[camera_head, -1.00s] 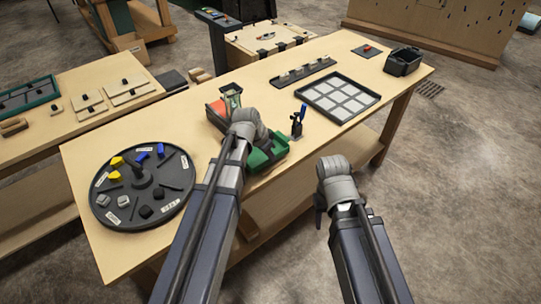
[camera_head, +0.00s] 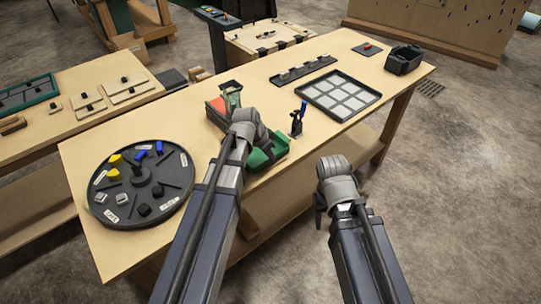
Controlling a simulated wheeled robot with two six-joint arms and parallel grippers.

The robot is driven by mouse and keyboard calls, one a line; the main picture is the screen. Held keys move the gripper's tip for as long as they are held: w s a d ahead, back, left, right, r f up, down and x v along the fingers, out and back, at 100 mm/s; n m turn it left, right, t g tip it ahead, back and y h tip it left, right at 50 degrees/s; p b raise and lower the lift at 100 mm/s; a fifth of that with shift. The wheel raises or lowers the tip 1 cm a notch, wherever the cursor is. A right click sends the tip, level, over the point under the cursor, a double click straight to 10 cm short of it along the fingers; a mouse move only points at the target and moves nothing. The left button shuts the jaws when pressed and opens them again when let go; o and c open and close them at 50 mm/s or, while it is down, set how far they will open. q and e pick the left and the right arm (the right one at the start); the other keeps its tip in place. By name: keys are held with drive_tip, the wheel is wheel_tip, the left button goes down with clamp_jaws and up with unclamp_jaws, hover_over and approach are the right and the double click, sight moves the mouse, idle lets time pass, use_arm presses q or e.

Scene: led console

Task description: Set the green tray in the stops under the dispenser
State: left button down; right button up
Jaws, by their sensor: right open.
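The green tray (camera_head: 270,152) lies near the front edge of the middle of the table, partly hidden by my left arm. A small upright frame with a dark top, likely the dispenser (camera_head: 231,94), stands just behind it, beside a red part (camera_head: 216,106). The stops cannot be made out. My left gripper (camera_head: 246,124) is over the tray and in front of the dispenser; its fingertips are hidden, so its grip cannot be seen. My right gripper (camera_head: 330,190) is open and empty, off the table's front edge, right of the tray.
A round dark turntable (camera_head: 124,216) with yellow, blue, grey and black pieces is at left. A blue-handled clamp (camera_head: 297,120) stands just right of the tray. A grid tray (camera_head: 371,99), slotted rail (camera_head: 283,80) and black bin (camera_head: 417,63) are further right.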

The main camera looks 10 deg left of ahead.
use_arm(q)
drive_tip(key=shift+f+b, duration=0.3)
idle(0.5)
drive_tip(key=c, duration=1)
unclamp_jaws()
drive_tip(key=shift+r, duration=0.1)
drive_tip(key=p+v, duration=0.7)
drive_tip(key=shift+s+a+r, duration=0.15)
drive_tip(key=shift+r, duration=0.15)
